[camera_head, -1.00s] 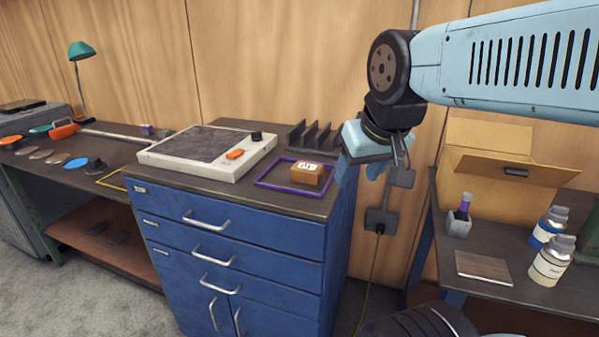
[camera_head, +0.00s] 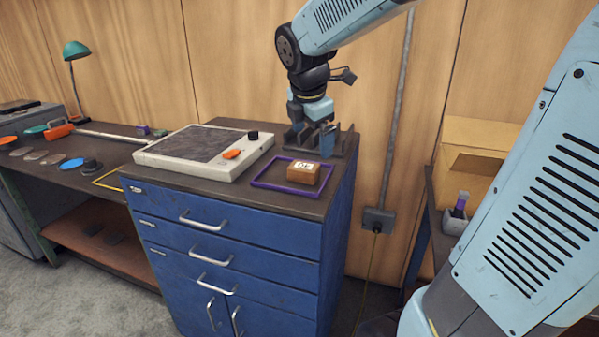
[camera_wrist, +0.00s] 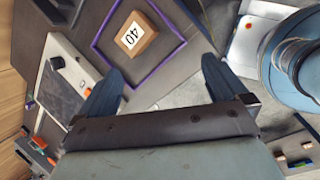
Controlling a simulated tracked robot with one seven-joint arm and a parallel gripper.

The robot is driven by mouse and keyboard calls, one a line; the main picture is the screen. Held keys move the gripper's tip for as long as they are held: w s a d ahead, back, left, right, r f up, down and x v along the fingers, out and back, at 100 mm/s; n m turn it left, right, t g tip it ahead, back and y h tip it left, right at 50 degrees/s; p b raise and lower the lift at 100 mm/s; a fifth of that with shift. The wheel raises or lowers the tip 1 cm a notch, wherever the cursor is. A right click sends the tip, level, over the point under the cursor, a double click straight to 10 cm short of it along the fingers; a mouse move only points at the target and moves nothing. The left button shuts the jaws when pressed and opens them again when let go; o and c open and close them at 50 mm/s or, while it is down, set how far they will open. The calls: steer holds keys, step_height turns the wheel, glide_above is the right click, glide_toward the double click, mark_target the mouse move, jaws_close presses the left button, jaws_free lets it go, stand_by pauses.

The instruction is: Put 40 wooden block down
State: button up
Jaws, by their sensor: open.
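The wooden block (camera_head: 304,173), with a white label on top, rests on the blue cabinet's dark top inside a purple rectangular outline (camera_head: 259,182). In the wrist view the block (camera_wrist: 148,39) shows the number 40 and lies inside the purple outline (camera_wrist: 97,43). My gripper (camera_head: 312,135) is above the cabinet top, behind the block in the head view, near a dark slotted rack. In the wrist view its two blue fingers (camera_wrist: 158,75) are spread wide with nothing between them, and the block is beyond them.
A white-framed panel (camera_head: 150,155) with an orange knob lies left of the outline. The dark slotted rack (camera_head: 346,142) stands at the cabinet's back right, close to my gripper. A cardboard box (camera_head: 480,140) sits on a bench at right.

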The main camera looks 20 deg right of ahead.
mark_target(304, 166)
steer(key=w+f+n, duration=0.3)
steer(key=w+f, duration=0.1)
steer(key=f, duration=0.1)
steer(key=w+f+n, duration=0.4)
steer(key=w+f, duration=0.1)
steer(key=shift+d, duration=0.2)
steer(key=shift+x, duration=2.55)
steer(key=shift+w+d+r+h, duration=0.1)
steer(key=shift+w+d+h, duration=0.05)
steer(key=shift+h, duration=0.15)
